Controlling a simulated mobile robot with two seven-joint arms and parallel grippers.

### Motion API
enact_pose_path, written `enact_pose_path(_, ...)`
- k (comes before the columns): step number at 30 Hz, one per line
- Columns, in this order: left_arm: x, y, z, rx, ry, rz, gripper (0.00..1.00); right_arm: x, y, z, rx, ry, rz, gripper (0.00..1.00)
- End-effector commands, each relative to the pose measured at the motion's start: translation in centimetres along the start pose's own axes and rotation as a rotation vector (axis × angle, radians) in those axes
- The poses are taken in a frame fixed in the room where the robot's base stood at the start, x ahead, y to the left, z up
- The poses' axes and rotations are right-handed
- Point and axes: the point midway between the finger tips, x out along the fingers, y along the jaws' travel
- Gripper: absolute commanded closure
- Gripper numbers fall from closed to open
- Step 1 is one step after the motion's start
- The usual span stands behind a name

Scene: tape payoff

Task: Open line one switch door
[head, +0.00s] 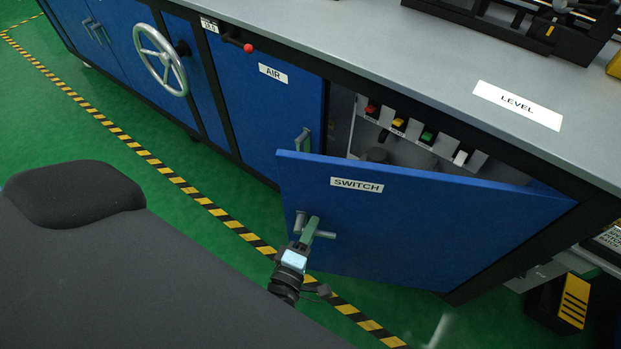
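The blue switch door (420,215), labelled SWITCH, stands partly open, swung out from the cabinet with its hinge side at the right. Its greenish handle (309,231) is near the door's left edge. My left gripper (305,237) is at this handle, with grey finger parts on both sides of it, and looks shut on it. The handle hides part of the fingers. Behind the door's top edge, a row of switches shows, with red, yellow, green (428,136) and white buttons. My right gripper is not in view.
The closed AIR door (265,110) is left of the opening. A handwheel (160,60) and a red-knobbed lever (248,47) stick out farther left. The grey worktop (400,50) overhangs above. Green floor with a striped tape line (190,190) lies in front. A black-and-yellow block (572,302) sits at lower right.

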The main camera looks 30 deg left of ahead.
Motion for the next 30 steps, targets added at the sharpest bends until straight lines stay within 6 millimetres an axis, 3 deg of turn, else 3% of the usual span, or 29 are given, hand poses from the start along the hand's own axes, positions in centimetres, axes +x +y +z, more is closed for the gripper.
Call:
enact_pose_path(7,-0.4,0.0,0.0,0.0,0.001,-0.001,0.64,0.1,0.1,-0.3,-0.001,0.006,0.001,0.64)
enact_pose_path(21,-6.9,0.0,0.0,0.0,0.0,0.0,0.64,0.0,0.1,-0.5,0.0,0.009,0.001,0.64)
enact_pose_path(30,-7.8,0.0,0.0,0.0,0.0,0.001,0.64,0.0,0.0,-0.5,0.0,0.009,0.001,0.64)
